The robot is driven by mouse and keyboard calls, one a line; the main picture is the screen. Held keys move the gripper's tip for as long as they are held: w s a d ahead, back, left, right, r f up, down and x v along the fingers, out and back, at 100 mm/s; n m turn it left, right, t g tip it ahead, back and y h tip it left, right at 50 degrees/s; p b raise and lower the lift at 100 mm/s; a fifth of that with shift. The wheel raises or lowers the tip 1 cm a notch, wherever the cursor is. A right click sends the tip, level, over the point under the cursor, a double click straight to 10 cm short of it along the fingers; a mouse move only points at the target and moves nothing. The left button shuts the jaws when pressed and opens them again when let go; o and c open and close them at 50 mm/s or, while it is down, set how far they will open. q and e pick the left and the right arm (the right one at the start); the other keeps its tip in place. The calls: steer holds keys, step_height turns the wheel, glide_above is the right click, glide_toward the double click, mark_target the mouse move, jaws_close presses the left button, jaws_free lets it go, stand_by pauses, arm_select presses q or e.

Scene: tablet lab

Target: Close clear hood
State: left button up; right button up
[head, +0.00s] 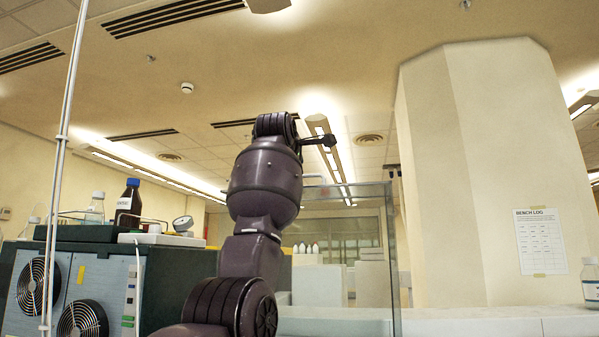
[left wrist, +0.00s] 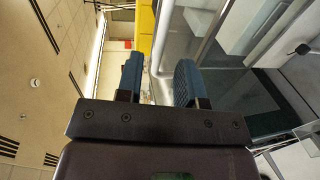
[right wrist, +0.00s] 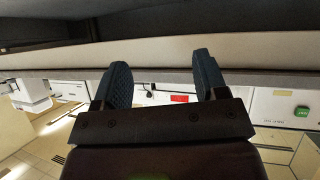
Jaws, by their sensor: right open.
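The clear hood (head: 391,235) stands in the head view as a see-through panel with a thin frame, partly hidden behind my left arm. How far open it is I cannot tell. My left arm rises through the middle of the head view, and its fingertips are hidden there. In the left wrist view my left gripper (left wrist: 160,82) has its fingers a little apart, with a pale bent bar (left wrist: 161,45) showing at the gap. I cannot tell if they press on it. My right gripper (right wrist: 163,85) is open and empty in the right wrist view.
A dark instrument with fans (head: 85,318) stands at the left, with a brown bottle (head: 128,203) and clear bottles on top. A wide pillar (head: 480,180) with a log sheet (head: 540,241) is at the right. The right wrist view shows a long pale edge (right wrist: 165,52) beyond the fingers.

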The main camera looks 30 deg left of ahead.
arm_select(q)
steer(key=shift+p+x, duration=0.9)
steer(key=shift+x, duration=1.75)
steer(key=shift+c, duration=0.2)
jaws_close()
